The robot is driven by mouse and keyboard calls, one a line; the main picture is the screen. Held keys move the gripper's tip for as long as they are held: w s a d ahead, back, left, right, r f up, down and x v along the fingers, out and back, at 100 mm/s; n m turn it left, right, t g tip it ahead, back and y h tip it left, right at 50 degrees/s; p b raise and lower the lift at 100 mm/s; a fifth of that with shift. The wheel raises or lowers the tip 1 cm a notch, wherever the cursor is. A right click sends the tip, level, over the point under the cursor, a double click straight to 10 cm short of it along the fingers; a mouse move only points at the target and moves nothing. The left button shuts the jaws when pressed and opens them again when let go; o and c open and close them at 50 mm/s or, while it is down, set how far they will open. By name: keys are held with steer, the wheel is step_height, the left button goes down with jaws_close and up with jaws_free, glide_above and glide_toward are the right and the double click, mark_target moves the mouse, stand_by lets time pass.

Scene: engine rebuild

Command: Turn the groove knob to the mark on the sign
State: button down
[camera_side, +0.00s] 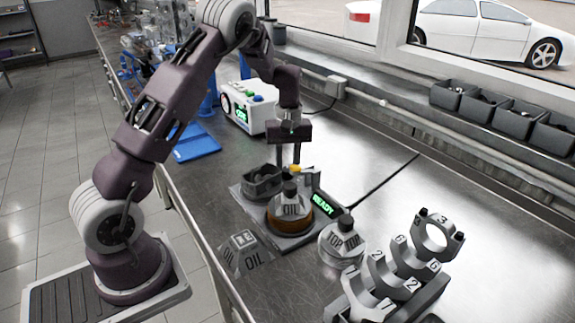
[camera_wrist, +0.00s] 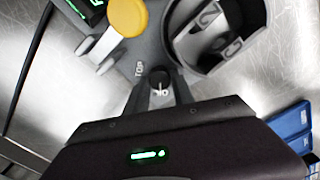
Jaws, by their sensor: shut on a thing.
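The groove knob (camera_wrist: 160,77) is a small black knob on the grey fixture. In the wrist view, "TOP" is printed on one side of it, and a second pale label is partly hidden by the fingers. My gripper (camera_wrist: 160,93) is shut on the knob, one finger on each side. In the side view my gripper (camera_side: 287,165) points down at the back of the fixture (camera_side: 253,205), and the knob is hidden there. A grey sign-like piece (camera_side: 245,257) lies in front, with "OIL" twice and a small pale panel. The knob's exact pointing cannot be told.
A yellow button (camera_wrist: 128,17) and a green "READY" display (camera_side: 323,205) sit near the knob. A grey cup (camera_side: 263,183) holds curved parts. An "OIL" pot (camera_side: 290,213), a "TOP" pot (camera_side: 342,245) and a numbered shell rack (camera_side: 395,280) stand nearby.

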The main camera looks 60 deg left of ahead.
mark_target(288, 169)
steer(key=c, duration=1.1)
jaws_free()
step_height(288, 169, up, 7)
steer(key=shift+r, duration=0.1)
